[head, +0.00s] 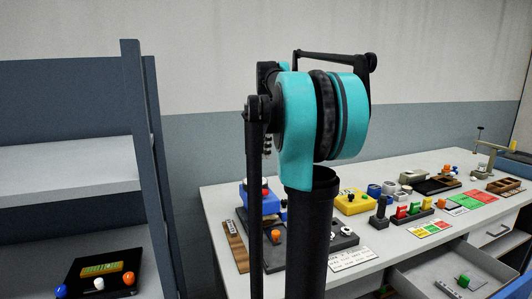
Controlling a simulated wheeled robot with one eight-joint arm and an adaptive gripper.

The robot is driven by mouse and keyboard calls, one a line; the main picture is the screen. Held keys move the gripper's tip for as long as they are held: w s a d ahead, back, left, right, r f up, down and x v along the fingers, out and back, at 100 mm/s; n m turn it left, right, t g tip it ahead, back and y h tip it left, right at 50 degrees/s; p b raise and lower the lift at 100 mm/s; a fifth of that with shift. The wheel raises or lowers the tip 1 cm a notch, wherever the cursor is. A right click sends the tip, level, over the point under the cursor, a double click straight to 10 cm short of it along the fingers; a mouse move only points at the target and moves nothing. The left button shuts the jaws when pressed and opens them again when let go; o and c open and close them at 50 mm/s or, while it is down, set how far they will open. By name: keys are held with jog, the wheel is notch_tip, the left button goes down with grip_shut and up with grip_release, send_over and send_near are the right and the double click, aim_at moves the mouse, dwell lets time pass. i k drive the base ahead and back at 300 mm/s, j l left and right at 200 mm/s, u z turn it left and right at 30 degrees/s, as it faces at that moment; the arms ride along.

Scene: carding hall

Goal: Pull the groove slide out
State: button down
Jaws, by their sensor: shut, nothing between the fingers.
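I cannot tell for sure which thing is the groove slide. A dark flat board (343,242) lies at the near left of the white table (222,205). It carries an orange knob (278,237) and a white ring-like part (346,231), and my arm hides its middle. Another dark tray (432,186) with an orange knob near it lies farther back. My teal and black arm fills the middle of the head view. My gripper does not show.
A grey-blue shelf unit (131,150) stands at left, holding a black panel (98,272) with coloured knobs. A blue box (262,203), a yellow box (354,202) and coloured cards (431,229) lie on the table. An open drawer (420,277) juts out at the front right.

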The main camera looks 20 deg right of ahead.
aim_at(268, 225)
jog(key=k, duration=1)
